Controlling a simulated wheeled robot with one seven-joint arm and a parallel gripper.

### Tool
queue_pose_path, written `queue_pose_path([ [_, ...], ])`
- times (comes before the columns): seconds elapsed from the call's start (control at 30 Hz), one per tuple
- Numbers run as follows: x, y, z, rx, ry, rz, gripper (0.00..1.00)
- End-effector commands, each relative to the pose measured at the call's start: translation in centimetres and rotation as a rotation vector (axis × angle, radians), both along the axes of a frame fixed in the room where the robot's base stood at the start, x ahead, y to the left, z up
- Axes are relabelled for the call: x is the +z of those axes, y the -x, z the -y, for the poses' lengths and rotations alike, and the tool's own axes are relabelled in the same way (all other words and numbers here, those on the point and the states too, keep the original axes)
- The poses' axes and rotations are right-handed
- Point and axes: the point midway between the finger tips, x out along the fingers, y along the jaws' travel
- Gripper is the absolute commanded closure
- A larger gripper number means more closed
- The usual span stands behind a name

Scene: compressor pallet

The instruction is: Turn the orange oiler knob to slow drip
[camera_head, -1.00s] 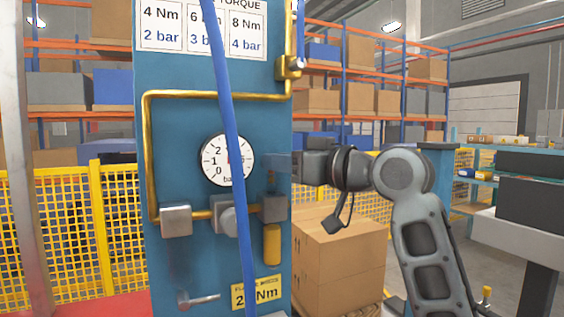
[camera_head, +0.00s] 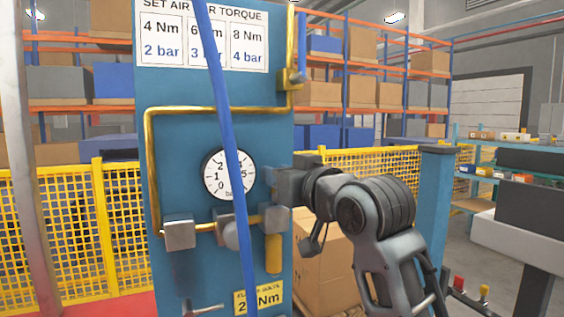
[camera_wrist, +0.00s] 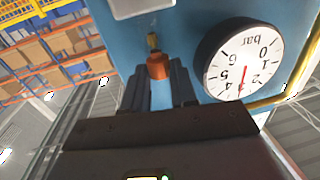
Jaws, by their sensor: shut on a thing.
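The orange oiler knob (camera_wrist: 157,67) shows in the wrist view between the two dark fingers of my gripper (camera_wrist: 159,78), which is shut on it. A thin brass-coloured stem runs from the knob toward a grey block at the top of that view. In the head view my gripper (camera_head: 276,184) is at the right side of the blue panel (camera_head: 180,140), just above the oiler's grey block (camera_head: 274,218) and its yellow bowl (camera_head: 273,255). The knob is hidden there by my gripper. I see no readable drip setting.
The round pressure gauge (camera_head: 214,176) is close left of my gripper. A blue hose (camera_head: 229,130) hangs in front of the panel, and a brass pipe (camera_head: 200,110) runs along it. Cardboard boxes (camera_head: 325,270) stand behind my arm.

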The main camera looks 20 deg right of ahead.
Motion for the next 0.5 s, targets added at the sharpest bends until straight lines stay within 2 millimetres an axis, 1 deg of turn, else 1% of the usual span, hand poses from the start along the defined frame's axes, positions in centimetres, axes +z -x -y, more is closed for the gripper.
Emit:
queue_pose_path([
  [0.03,0.34,0.07,-0.48,-0.031,-0.001,-0.003,1.0],
  [0.1,0.28,0.07,-0.64,-0.086,-0.002,-0.004,1.0],
  [0.3,0.08,0.02,-0.92,-0.233,-0.001,-0.003,1.0],
  [0.5,-0.02,-0.03,-1.11,-0.344,-0.002,-0.001,1.0],
])
